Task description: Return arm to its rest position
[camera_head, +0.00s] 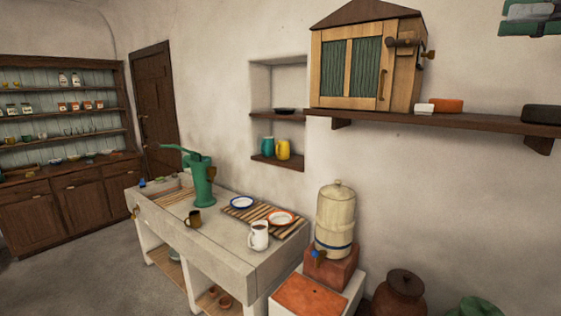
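Neither of my arms nor either gripper shows in the head view. The view holds only the kitchen. A long stone sink counter (232,262) stands in the middle. A green hand pump (203,180) rises from it. A blue-rimmed plate (242,202) and an orange-rimmed plate (281,217) lie on a slatted wooden rack.
A cream water crock (336,217) stands on a red block right of the counter. A wooden shelf (458,123) with a small wooden cabinet (362,67) juts from the wall. A brown pot (402,291) is lower right. Open floor (95,278) lies left.

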